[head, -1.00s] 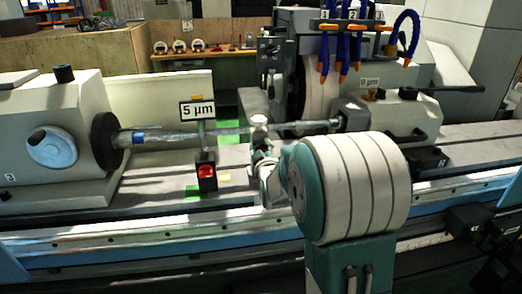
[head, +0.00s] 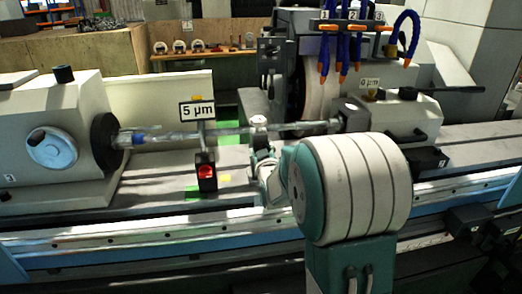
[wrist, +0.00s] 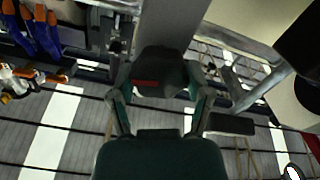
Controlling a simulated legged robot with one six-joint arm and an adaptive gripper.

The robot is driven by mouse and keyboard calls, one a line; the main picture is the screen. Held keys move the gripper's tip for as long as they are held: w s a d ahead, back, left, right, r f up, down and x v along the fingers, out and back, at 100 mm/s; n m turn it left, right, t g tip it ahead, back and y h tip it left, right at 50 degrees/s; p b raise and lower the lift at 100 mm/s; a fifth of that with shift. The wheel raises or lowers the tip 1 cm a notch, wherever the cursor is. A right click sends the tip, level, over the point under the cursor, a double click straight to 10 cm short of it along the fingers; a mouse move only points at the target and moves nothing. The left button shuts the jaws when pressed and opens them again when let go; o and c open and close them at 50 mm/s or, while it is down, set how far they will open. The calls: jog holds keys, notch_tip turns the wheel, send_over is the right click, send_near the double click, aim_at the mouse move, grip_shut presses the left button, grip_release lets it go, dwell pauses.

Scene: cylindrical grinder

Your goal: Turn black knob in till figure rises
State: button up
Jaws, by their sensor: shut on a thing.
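My gripper shows in the wrist view (wrist: 160,78), its two fingers on either side of a dark knob-like thing (wrist: 160,62) with a red mark; it is shut on this thing. A white sign (head: 198,111) reads "5 µm" above a black box with a lit red lamp (head: 206,172).
A long workpiece (head: 185,140) spans from the left headstock (head: 45,125) to the right tailstock (head: 405,110). The grinding wheel housing (head: 290,60) stands behind it, with blue and orange coolant hoses (head: 343,50). A bench with small items is at the back.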

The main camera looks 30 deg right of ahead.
aim_at(261, 144)
jog(key=shift+f+m, duration=0.45)
jog(key=shift+m, duration=0.75)
jog(key=o, duration=1.2)
jog(key=shift+c, duration=0.2)
jog(key=shift+r, duration=0.15)
jog(key=shift+r, duration=0.2)
notch_tip(261, 144, up, 10)
jog(key=shift+w+f, duration=0.1)
jog(key=shift+f, duration=0.1)
